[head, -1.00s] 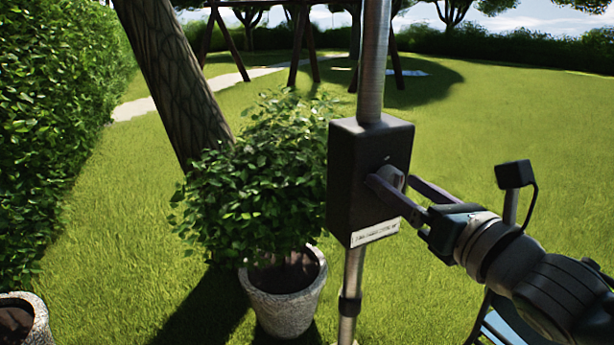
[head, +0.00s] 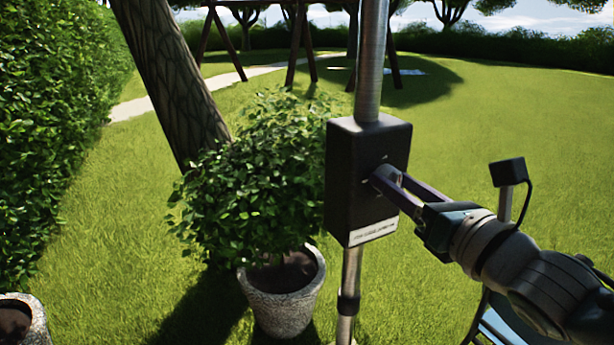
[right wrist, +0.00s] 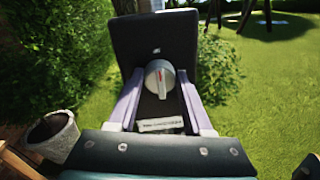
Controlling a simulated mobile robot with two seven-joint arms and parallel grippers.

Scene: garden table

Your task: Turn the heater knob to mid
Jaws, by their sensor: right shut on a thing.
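The heater is a dark box (head: 352,200) on a metal pole, with a pale label low on its front. The heater knob (right wrist: 159,78) is a round grey knob with a red mark, in the middle of the box's front in the right wrist view. Its red mark points nearly straight up in that view. My right gripper (head: 388,180) is at the box's front, its fingers on either side of the knob and shut on it. In the head view the fingers mostly hide the knob. My left gripper is not in view.
A leafy bush in a stone pot (head: 283,300) stands just left of the heater pole (head: 371,70). A tree trunk (head: 170,80) leans behind it, and a hedge (head: 55,130) runs along the left. Open lawn (head: 500,120) lies to the right.

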